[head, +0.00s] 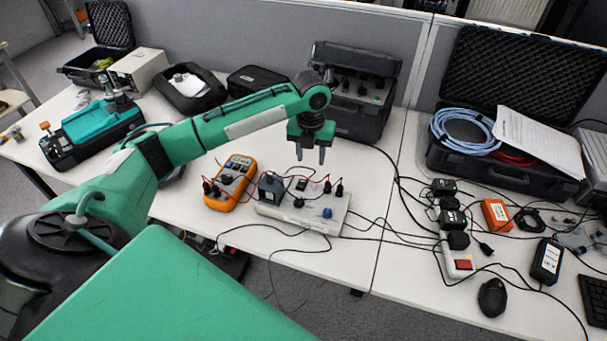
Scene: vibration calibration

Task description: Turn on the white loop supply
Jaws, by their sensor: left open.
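A white box (270,212), which looks like the loop supply, lies on the desk in the middle. It carries black plugs with red leads, a dark block on its left part, and a blue knob (327,212) near its right end. I cannot tell from here whether it is on. My left gripper (311,157) is open and empty, with its fingers pointing down. In the picture it appears just above the back of the white box, apart from it. My right gripper is not in view.
An orange multimeter (231,183) lies left of the white box, joined by red leads. A dark instrument case (362,118) stands behind. Black cables run to a power strip (458,262) at right. An open black case (478,174) holds blue cable.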

